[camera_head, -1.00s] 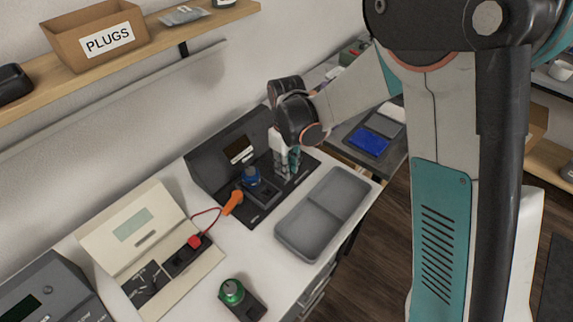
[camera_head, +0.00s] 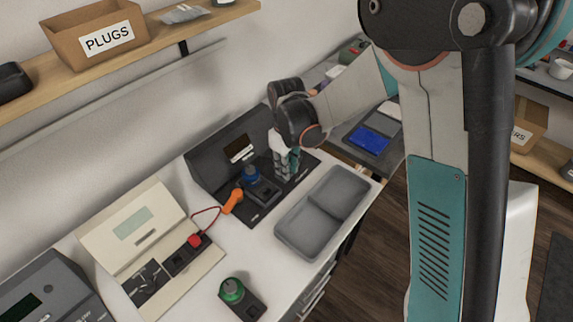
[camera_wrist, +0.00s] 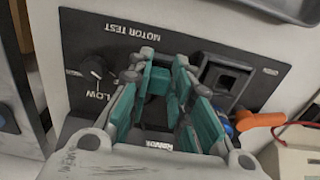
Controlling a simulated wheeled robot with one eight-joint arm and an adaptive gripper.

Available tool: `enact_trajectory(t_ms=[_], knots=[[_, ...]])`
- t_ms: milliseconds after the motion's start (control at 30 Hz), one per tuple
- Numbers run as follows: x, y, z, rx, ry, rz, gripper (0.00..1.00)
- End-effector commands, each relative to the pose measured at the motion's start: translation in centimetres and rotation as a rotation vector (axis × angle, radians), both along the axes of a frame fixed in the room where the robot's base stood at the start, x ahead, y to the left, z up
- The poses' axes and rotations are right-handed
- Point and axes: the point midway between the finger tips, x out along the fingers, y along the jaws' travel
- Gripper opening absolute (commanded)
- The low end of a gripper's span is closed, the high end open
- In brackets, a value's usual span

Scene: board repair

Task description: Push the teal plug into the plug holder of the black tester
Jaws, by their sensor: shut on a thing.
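The black tester (camera_head: 215,157) stands on the white bench. The wrist view shows its MOTOR TEST panel (camera_wrist: 92,45) upside down. My gripper (camera_head: 289,166) is low over the right part of that panel. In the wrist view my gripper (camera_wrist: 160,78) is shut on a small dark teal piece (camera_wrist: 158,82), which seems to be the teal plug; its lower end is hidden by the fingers. A black holder with a square opening (camera_wrist: 225,80) is just right of the fingers in the wrist view. I cannot tell whether the plug touches anything below.
A blue-topped part (camera_head: 251,175) and an orange handle (camera_head: 233,201) with a red cord sit beside my gripper. A grey two-part tray (camera_head: 333,178) lies in front. A cream tester (camera_head: 125,225) and a green-topped part (camera_head: 232,290) are to the left.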

Motion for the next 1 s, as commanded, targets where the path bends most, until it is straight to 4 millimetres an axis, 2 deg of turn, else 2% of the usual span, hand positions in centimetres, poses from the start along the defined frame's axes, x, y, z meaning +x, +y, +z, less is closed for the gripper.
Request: enact_trajectory(t_ms=[333, 367, 433, 467, 700, 767, 1000], knots=[[0.01, 0.01, -0.16, 0.000, 0.000, 0.000, 0.00], [0.01, 0.00, -0.16, 0.000, 0.000, 0.000, 0.24], [0.01, 0.01, -0.16, 0.000, 0.000, 0.000, 0.39], [0.01, 0.00, -0.15, 0.000, 0.000, 0.000, 0.42], [0.01, 0.01, -0.15, 0.000, 0.000, 0.000, 0.42], [0.01, 0.01, -0.15, 0.000, 0.000, 0.000, 0.54], [0.01, 0.01, -0.15, 0.000, 0.000, 0.000, 0.54]])
